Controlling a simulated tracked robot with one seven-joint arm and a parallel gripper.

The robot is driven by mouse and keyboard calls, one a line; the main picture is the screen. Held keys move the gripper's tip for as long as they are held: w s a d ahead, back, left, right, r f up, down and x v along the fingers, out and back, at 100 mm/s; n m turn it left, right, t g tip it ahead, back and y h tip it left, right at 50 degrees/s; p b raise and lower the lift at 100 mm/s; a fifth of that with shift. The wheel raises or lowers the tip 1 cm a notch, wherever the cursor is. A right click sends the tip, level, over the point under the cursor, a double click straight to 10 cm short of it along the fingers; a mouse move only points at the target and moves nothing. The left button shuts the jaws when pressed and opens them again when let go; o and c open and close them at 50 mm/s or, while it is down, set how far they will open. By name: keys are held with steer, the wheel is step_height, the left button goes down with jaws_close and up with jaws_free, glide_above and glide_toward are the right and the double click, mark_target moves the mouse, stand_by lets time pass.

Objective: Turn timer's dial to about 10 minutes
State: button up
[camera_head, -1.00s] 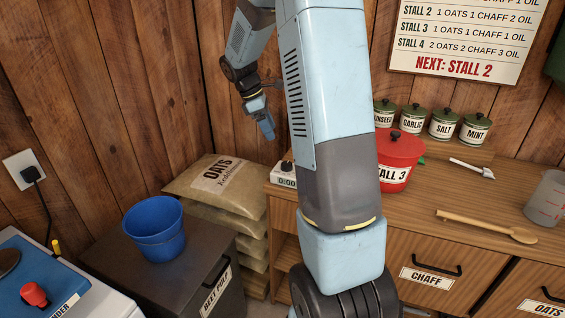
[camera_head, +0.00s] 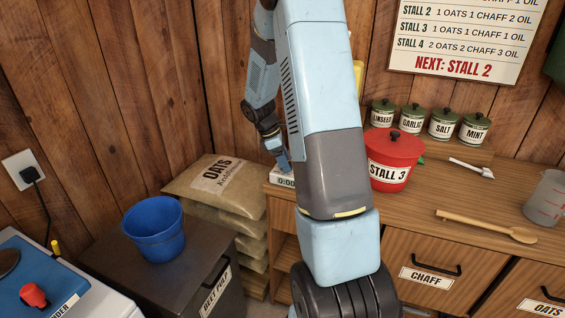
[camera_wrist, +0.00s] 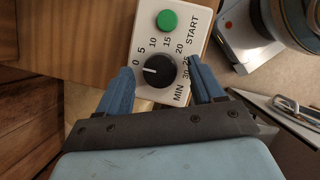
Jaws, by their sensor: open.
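The timer (camera_head: 282,180) is a small white box at the left end of the wooden counter, partly hidden by my arm in the head view; its display starts with 0. In the wrist view the timer (camera_wrist: 143,110) shows a black dial (camera_wrist: 158,73), a green button (camera_wrist: 167,19) and a printed scale from 0 to 30 MIN. The dial's white mark points left, close to 0. My gripper (camera_wrist: 159,66) is open, its two blue fingers on either side of the dial; I cannot tell whether they touch it. In the head view my gripper (camera_head: 283,162) is right at the timer.
A red pot (camera_head: 391,160) labelled STALL 3 stands right of my arm. Several green-lidded jars (camera_head: 443,125) stand behind it. A wooden spoon (camera_head: 485,226) lies on the counter. A blue bucket (camera_head: 155,245) and oats sacks (camera_head: 217,180) are to the left.

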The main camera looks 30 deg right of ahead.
steer(key=shift+d+f, duration=0.1)
steer(key=shift+f, duration=0.15)
steer(key=shift+c, duration=0.2)
steer(key=c, duration=0.9)
steer(key=shift+a, duration=0.45)
steer(key=shift+c, duration=0.4)
steer(key=shift+d, duration=0.3)
steer(key=shift+s+d+f+m+g+y, duration=0.1)
steer(key=shift+m+g+y, duration=0.1)
steer(key=shift+m, duration=0.3)
steer(key=shift+d+m+g+y, duration=0.1)
steer(key=shift+m+g, duration=0.1)
steer(key=shift+m, duration=0.3)
steer(key=m, duration=0.2)
steer(key=m+g+y, duration=0.1)
steer(key=m, duration=0.2)
steer(key=shift+d+y, duration=0.15)
steer(key=shift+y, duration=0.15)
steer(key=shift+m+g+y, duration=0.3)
steer(key=shift+m+y, duration=0.6)
steer(key=shift+m, duration=1.4)
